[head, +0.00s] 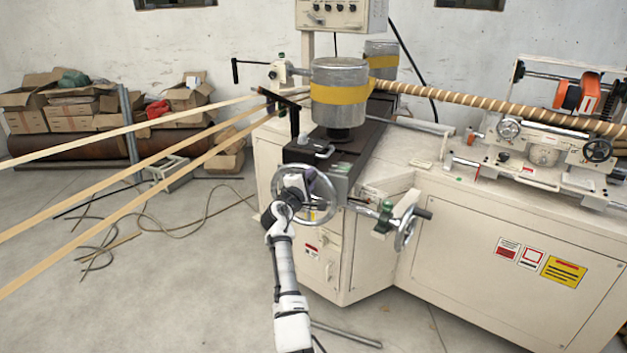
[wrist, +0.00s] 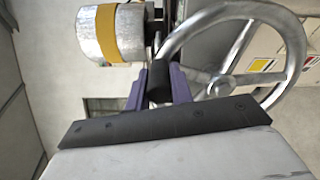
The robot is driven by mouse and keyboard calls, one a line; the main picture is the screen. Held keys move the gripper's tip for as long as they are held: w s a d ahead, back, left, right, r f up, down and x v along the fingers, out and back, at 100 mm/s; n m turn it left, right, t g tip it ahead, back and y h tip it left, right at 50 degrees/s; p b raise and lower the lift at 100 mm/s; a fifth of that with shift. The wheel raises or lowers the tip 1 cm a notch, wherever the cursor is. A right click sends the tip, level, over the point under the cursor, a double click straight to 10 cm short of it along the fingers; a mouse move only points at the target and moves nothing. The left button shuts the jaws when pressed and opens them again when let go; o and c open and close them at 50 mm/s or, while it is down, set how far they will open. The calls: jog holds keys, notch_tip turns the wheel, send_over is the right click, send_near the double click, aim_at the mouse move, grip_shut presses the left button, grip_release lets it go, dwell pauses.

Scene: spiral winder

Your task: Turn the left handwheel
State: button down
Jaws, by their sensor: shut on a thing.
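The left handwheel (head: 334,203) is a silver metal ring with spokes on the front of the cream machine, left of the middle in the head view. In the wrist view its rim (wrist: 297,45) curves across the upper right. A black cylindrical handle (wrist: 158,82) stands out at the rim's left side. My gripper (wrist: 158,88) has its two purple fingers shut on this handle, one on each side. In the head view my gripper (head: 306,180) is at the upper part of the wheel and hides some of it and the handle.
A second handwheel (head: 404,228) is on the machine's front to the right. A metal drum with a yellow band (head: 338,95) stands above the left wheel. Long tan strips (head: 130,160) run in from the left. Cables lie on the floor at left.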

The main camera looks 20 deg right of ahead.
jog(key=shift+w+a+r, duration=0.15)
jog(key=shift+a+r, duration=0.05)
jog(key=shift+a, duration=0.05)
dwell(0.3)
jog(key=c, duration=1.2)
grip_release()
jog(key=shift+c, duration=0.2)
jog(key=shift+f, duration=0.1)
jog(key=shift+s+a, duration=0.25)
jog(key=shift+s, duration=0.2)
jog(key=b+v, duration=0.2)
jog(key=v, duration=1)
jog(key=shift+s+a, duration=0.3)
